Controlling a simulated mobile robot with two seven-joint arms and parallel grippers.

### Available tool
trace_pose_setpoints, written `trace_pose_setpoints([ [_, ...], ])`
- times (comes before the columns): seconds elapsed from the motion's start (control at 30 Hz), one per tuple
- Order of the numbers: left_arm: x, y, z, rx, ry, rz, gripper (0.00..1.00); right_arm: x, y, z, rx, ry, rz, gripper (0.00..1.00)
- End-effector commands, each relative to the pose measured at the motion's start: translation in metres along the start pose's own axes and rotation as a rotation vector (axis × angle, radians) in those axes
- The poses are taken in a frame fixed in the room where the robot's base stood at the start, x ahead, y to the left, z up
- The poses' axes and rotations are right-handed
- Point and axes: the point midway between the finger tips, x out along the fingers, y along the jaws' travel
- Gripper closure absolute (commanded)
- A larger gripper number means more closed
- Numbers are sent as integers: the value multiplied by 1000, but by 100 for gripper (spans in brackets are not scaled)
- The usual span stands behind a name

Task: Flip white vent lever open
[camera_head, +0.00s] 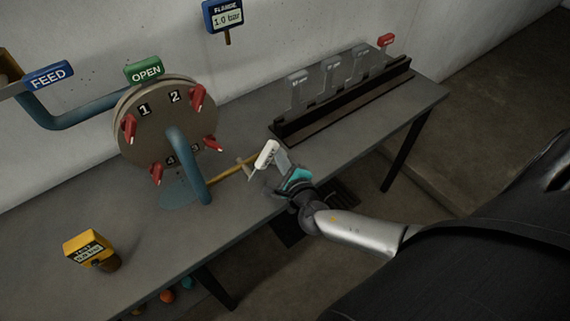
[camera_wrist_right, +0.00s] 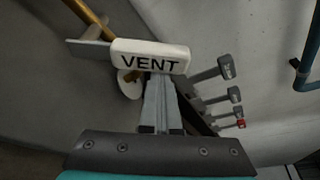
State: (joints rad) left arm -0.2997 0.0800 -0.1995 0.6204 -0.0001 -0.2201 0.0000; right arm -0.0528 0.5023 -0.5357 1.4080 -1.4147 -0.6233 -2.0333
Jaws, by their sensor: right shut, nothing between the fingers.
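The white vent lever (camera_head: 267,153) stands tilted near the table's front edge, at the end of a thin brass pipe (camera_head: 230,172). In the right wrist view its white head (camera_wrist_right: 150,57), lettered VENT, lies across the upper middle, with a grey metal bar to its left. My right gripper (camera_head: 281,160) is shut and empty, just right of the lever in the head view. In the wrist view its fingertips (camera_wrist_right: 159,82) lie together just below the white head. Whether they touch it I cannot tell. My left gripper is not in view.
A round flange plate (camera_head: 183,133) with red clamps and a blue pipe (camera_head: 188,165) stands left of the lever. A dark rack (camera_head: 345,105) with grey levers and one red lever (camera_head: 386,41) stands behind right. A yellow test gauge (camera_head: 88,247) is at front left.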

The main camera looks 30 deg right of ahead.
Motion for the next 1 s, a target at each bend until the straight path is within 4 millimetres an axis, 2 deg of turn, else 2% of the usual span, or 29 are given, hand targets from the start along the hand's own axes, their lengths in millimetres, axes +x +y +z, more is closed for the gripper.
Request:
trace_pose_setpoints([
  [0.03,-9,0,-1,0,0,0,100,-1,-4,10,-40,-5,-18,100],
  [0.2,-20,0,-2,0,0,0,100,-6,-4,24,-191,-6,-70,100],
  [0.6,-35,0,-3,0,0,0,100,-16,2,50,-500,-6,-175,100],
  [1.0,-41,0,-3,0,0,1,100,-20,8,61,-534,-7,-186,100],
])
